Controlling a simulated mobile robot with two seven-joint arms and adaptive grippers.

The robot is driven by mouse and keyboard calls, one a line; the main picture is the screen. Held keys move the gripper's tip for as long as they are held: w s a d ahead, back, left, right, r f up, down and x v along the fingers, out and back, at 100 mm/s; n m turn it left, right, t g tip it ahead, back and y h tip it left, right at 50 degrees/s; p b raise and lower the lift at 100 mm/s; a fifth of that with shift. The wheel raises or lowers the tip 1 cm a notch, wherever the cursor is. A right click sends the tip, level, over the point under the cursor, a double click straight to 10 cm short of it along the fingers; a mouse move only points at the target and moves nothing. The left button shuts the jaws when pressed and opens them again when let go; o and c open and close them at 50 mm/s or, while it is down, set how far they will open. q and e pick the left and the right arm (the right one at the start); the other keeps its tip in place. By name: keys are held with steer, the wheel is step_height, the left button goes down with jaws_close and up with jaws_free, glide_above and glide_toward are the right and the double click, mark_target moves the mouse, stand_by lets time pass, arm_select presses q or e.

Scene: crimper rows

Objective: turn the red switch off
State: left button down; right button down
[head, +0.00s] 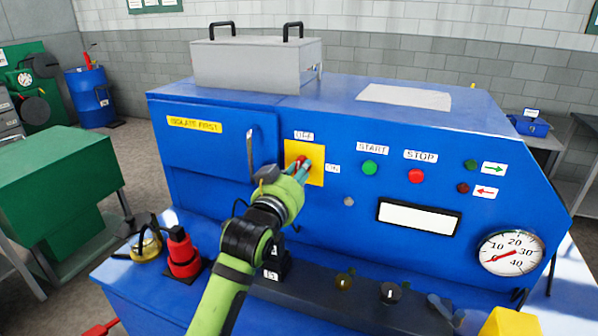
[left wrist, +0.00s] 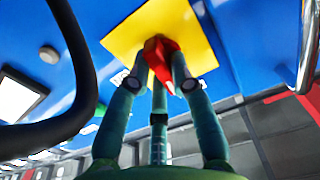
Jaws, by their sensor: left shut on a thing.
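The red switch (head: 302,160) sits on a yellow square plate (head: 318,152) on the blue machine's front. An OFF label (head: 304,135) is above the plate and an ON label (head: 333,169) is to its right. My left gripper (head: 298,169) is at the plate with its fingers closed around the switch handle. In the left wrist view the red handle (left wrist: 160,62) is between the fingers, in front of the yellow plate (left wrist: 125,38). The fingers hide part of the handle, so its exact angle is hard to tell. My right gripper is not in view.
A curved door handle (head: 250,147) stands out just left of the switch. Green START (head: 370,168) and red STOP (head: 416,176) buttons are to the right. A red bottle-like thing (head: 181,250) and a yellow-based thing (head: 146,247) stand on the ledge below.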

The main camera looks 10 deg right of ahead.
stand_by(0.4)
arm_select(q)
steer(key=c, duration=1.1)
jaws_free()
steer(key=v, duration=1.2)
